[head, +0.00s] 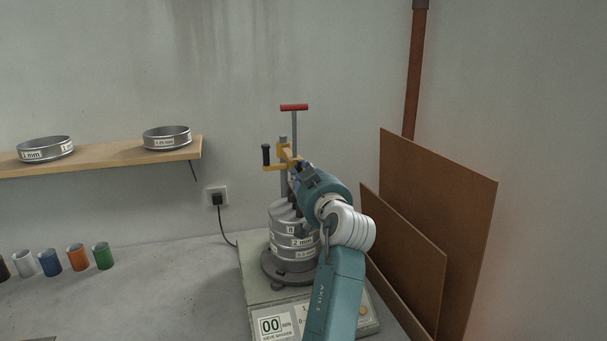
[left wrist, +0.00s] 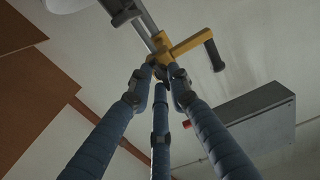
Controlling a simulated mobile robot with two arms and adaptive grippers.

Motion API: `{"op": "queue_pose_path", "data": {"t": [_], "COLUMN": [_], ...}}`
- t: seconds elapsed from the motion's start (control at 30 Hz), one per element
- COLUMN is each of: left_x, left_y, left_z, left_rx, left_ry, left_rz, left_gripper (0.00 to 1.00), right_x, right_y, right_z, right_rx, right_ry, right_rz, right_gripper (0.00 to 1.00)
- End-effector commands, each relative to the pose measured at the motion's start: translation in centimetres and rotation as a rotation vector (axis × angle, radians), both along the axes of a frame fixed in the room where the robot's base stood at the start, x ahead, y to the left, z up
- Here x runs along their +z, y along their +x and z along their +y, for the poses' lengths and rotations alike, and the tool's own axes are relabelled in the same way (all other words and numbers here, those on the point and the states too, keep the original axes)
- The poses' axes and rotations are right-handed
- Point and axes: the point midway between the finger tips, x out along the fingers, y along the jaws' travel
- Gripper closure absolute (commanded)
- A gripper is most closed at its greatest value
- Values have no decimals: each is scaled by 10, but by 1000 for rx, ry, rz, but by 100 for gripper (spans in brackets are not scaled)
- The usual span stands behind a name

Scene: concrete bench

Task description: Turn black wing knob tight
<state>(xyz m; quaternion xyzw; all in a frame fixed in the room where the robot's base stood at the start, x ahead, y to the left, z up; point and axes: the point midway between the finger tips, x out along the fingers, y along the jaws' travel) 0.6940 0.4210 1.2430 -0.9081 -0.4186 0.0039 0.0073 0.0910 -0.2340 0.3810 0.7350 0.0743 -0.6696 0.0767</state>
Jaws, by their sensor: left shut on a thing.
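A sieve shaker (head: 257,298) stands on the bench with a stack of labelled metal sieves (head: 280,240) on it. Above the stack is a yellow clamp arm (head: 284,165) on an upright post, with a black upright handle (head: 266,154) at its left end. The clamp arm (left wrist: 188,45) and handle (left wrist: 213,55) also show in the left wrist view. My left gripper (head: 299,171) reaches the right end of the clamp from the right. In the left wrist view its three fingers (left wrist: 163,76) close together on a small dark part under the clamp, the black wing knob, mostly hidden by the fingertips.
A red T-handle (head: 294,107) rises above the clamp. Brown boards (head: 440,210) lean on the wall right of my arm. A shelf (head: 110,155) with two sieves is at left, above several coloured cups (head: 78,257).

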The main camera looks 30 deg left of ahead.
Motion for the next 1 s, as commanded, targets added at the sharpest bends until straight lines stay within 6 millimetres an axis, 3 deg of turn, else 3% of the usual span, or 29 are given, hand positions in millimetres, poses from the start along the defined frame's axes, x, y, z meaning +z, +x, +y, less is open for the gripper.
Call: {"op": "queue_pose_path", "data": {"t": [0.03,0.1,0.47,0.8,1.0], "left_x": [1,2,7,68,94], "left_y": [-1,-1,0,-1,0], "left_z": [2,2,1,2,3], "left_rx": [4,4,1,3,3], "left_ry": [4,4,1,1,2], "left_rz": [0,0,-5,-8,-3], "left_gripper": [78,66,66,66,66], "right_x": [0,0,0,0,0], "right_y": [0,0,-1,0,0], "right_z": [1,1,-2,-1,-1], "right_rx": [0,0,3,1,1], "right_ry": [1,1,-2,-1,-1], "right_rz": [0,0,1,1,1], "right_gripper": [100,100,100,100,100]}}
